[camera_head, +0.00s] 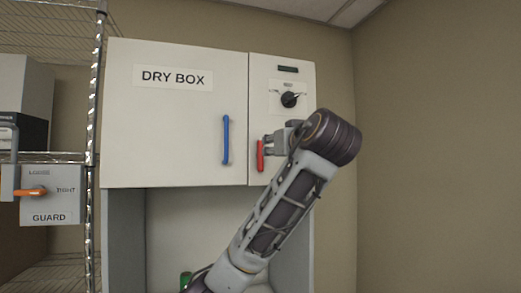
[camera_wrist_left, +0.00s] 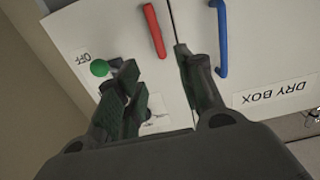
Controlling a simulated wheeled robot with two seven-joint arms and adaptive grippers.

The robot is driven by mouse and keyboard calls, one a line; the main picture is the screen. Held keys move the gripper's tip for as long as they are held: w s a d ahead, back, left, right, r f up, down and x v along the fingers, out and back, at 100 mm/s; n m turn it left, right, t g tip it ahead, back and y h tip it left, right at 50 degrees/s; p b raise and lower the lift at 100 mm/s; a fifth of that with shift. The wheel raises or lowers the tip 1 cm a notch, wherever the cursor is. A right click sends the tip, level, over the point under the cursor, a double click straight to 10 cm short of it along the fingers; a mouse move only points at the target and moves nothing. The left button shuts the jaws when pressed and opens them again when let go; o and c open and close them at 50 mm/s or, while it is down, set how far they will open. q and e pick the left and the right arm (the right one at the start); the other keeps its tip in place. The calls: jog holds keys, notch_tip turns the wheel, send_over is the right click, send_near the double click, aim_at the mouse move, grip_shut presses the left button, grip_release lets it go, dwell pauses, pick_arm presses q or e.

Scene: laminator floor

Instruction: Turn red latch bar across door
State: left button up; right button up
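The red latch bar (camera_head: 261,156) stands upright on the narrow right-hand panel of the dry box, just right of the seam beside the door (camera_head: 175,120). It does not cross the seam. In the left wrist view the red latch bar (camera_wrist_left: 154,30) lies beyond my fingertips. My left gripper (camera_head: 275,142) is close to the bar's right side, partly hidden by my arm. In the wrist view my left gripper (camera_wrist_left: 156,58) has its fingers spread with nothing between them. My right gripper is not in view.
A blue handle (camera_head: 226,140) sits on the door left of the bar. A black knob (camera_head: 289,99) is above my gripper. The wrist view shows a green button (camera_wrist_left: 99,68) near an OFF label. A wire shelf with a guard box (camera_head: 50,205) stands at left.

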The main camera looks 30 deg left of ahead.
pick_arm(q)
jog(key=p, duration=0.6)
send_near(262, 148)
jog(key=shift+x, duration=1)
jog(key=shift+p+x, duration=1.55)
jog(key=shift+x, duration=2.35)
jog(key=shift+a, duration=0.1)
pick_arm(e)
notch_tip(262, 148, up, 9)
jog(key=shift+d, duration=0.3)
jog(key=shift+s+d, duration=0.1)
pick_arm(q)
jog(key=shift+s, duration=0.1)
grip_shut()
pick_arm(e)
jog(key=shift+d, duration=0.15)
